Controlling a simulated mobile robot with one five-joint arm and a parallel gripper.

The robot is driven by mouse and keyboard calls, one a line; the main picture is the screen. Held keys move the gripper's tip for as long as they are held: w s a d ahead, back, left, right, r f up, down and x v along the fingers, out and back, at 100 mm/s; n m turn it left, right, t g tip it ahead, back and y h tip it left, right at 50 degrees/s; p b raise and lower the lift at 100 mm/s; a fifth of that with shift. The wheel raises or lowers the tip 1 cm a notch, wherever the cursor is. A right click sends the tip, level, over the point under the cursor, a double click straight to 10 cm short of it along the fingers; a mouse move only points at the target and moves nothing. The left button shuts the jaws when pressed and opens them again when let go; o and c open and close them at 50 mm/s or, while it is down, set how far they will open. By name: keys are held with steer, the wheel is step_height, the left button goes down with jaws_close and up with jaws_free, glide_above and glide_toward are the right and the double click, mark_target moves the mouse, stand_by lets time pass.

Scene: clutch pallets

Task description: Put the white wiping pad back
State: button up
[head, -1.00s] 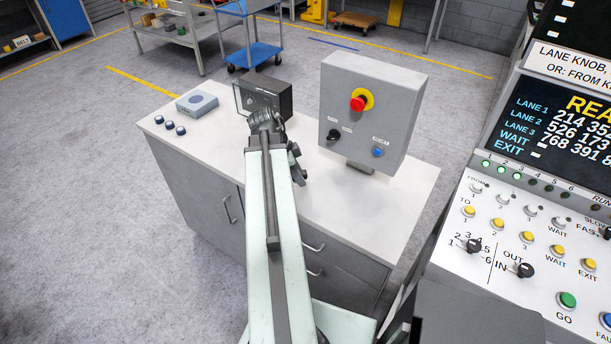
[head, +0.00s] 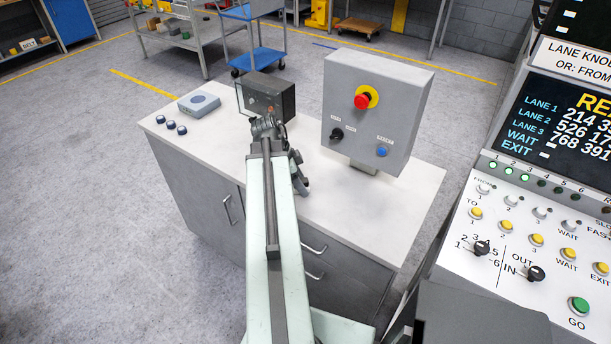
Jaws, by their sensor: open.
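I cannot make out the white wiping pad anywhere in the head view. My arm reaches out over the white-topped cabinet (head: 222,155). My gripper (head: 300,182) is at its far end, above the worktop, largely hidden behind my own wrist and arm. It is open, and I see nothing held in it. The fingertips and the patch of worktop just beyond them are hard to see.
A dark box (head: 278,97) stands just behind my wrist. A grey control box (head: 372,120) with a red button stands to the right. A flat grey device (head: 199,104) and three dark knobs (head: 170,124) are at the left. A large control panel (head: 510,235) flanks the right.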

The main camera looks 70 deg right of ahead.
steer(key=p+v, duration=1)
steer(key=v, duration=0.2)
steer(key=shift+p, duration=0.4)
steer(key=shift+w, duration=0.1)
